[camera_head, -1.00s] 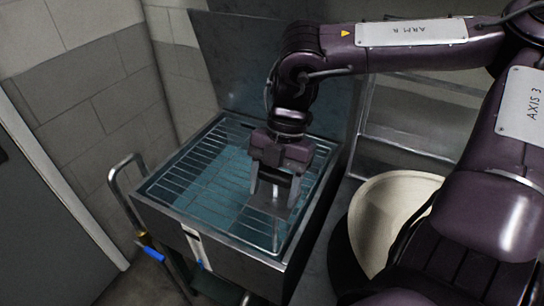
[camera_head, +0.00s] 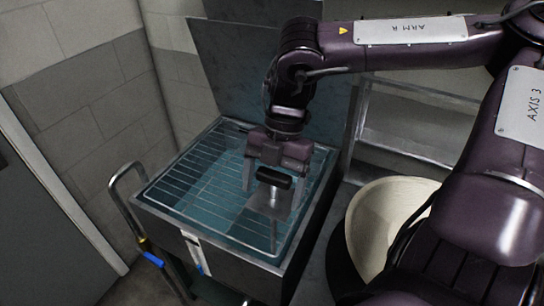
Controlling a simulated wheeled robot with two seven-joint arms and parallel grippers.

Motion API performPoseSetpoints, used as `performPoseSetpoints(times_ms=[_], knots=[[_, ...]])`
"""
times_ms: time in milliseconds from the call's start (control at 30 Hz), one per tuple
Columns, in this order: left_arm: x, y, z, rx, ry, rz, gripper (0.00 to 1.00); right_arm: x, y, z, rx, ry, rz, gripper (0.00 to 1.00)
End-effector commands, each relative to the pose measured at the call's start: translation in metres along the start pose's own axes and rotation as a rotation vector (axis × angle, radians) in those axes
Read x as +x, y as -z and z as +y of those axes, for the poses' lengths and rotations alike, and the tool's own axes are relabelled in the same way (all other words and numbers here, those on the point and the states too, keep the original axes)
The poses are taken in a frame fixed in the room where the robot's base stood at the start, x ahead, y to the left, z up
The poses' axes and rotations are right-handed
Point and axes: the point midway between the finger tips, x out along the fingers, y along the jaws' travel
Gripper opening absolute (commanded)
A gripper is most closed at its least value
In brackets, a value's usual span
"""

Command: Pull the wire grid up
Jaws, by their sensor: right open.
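The wire grid (camera_head: 185,190) lies in an open metal tank (camera_head: 250,254) of blue-green liquid. A flat metal plate (camera_head: 268,203) with a black grip (camera_head: 274,178) on top rises above the grid's right part, and a thin rod runs down from it. My right gripper (camera_head: 272,187) is open, pointing down at the black grip, with one finger to each side of it. I cannot tell whether the fingers touch the grip. My left gripper is not in view.
The tank's raised lid (camera_head: 240,65) stands behind. A bent metal rail (camera_head: 125,180) is at the tank's left. A cream round form (camera_head: 385,220) in a dark surround stands to the right. A brick wall (camera_head: 85,100) is at the left.

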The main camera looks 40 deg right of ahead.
Motion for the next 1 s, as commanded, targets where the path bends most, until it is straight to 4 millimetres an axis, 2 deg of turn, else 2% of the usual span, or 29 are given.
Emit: performPoseSetpoints(times_ms=[167,500,600,1000], knots=[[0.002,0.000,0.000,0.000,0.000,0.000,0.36,-0.006,-0.001,0.000,0.000,0.000,-0.003,0.84],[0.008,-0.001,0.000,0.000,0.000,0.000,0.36,-0.061,-0.001,0.000,0.001,-0.002,-0.005,0.84],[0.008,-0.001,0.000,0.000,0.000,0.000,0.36,-0.072,-0.001,0.000,0.001,-0.001,-0.003,0.84],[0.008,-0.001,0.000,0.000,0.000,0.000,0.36,-0.078,0.000,0.000,0.000,0.000,0.000,0.84]])
